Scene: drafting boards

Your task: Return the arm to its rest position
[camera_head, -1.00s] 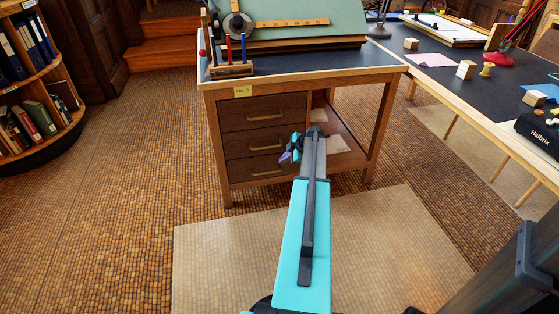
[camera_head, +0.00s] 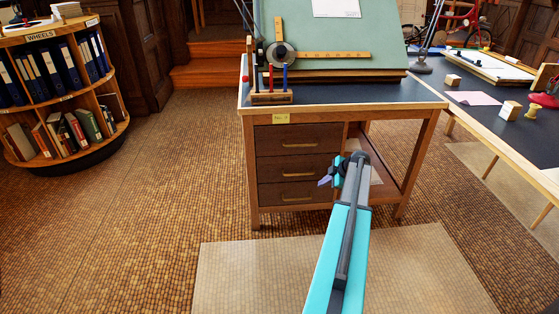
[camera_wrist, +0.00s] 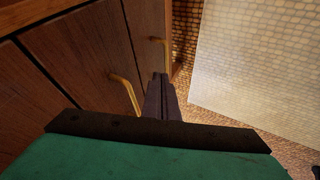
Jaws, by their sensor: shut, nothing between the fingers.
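My arm (camera_head: 345,245) reaches forward from the bottom of the head view toward the drafting desk. My gripper (camera_head: 325,181) is at its far end, in front of the desk's drawers and partly hidden by the wrist. In the wrist view my gripper (camera_wrist: 160,82) shows dark fingers shut together with nothing between them. The fingers point along the drawer fronts (camera_wrist: 75,60), near a brass drawer handle (camera_wrist: 125,95). I cannot tell whether they touch the wood.
The drafting desk (camera_head: 262,113) has three drawers and an open shelf bay. A long dark table (camera_head: 480,117) stands right, a round bookcase (camera_head: 75,103) left. A pale floor mat (camera_head: 270,280) lies in front of the desk. Tiled floor between bookcase and desk is clear.

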